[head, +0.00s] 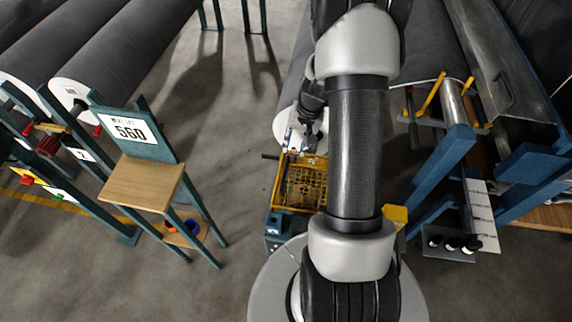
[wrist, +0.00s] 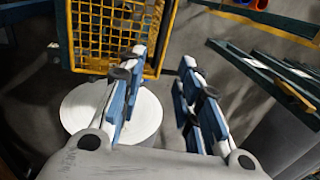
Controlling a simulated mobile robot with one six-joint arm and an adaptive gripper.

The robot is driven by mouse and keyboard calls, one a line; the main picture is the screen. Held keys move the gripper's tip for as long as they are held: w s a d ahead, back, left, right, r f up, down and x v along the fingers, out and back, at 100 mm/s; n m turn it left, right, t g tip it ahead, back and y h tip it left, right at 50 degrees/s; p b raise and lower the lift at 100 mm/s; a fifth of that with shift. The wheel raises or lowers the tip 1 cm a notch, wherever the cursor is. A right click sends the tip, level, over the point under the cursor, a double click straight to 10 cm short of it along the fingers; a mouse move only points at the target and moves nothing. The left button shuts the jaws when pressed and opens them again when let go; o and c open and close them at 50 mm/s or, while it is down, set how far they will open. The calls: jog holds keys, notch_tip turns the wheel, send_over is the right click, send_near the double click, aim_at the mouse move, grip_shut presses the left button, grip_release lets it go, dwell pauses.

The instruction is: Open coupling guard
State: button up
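The coupling guard (head: 303,188) is a yellow frame with wire mesh, low on a blue stand in the middle of the head view, partly hidden behind my arm. In the wrist view the guard (wrist: 108,28) fills the upper left. My gripper (head: 303,140) is beside the guard's far edge in the head view. In the wrist view my gripper (wrist: 163,57) has its two blue-and-white fingers apart with nothing held between them. The left finger overlaps the guard's lower right edge in the picture; I cannot tell whether they touch.
A white roll end (wrist: 142,116) lies below the fingers in the wrist view. A wooden-topped stand (head: 143,181) with a 560 sign is left of the guard. A blue frame (head: 445,165) with metal bars stands to the right. Bare floor (head: 232,165) lies left of the guard.

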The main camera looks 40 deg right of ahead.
aim_at(286, 169)
jog(key=f+b, duration=0.1)
jog(key=f, duration=0.3)
jog(key=w+a+f+b, duration=0.1)
jog(key=f, duration=0.4)
jog(key=w+f+b, duration=0.1)
jog(key=f, duration=0.3)
jog(key=shift+a+f, duration=0.3)
jog(key=shift+a, duration=0.1)
grip_shut()
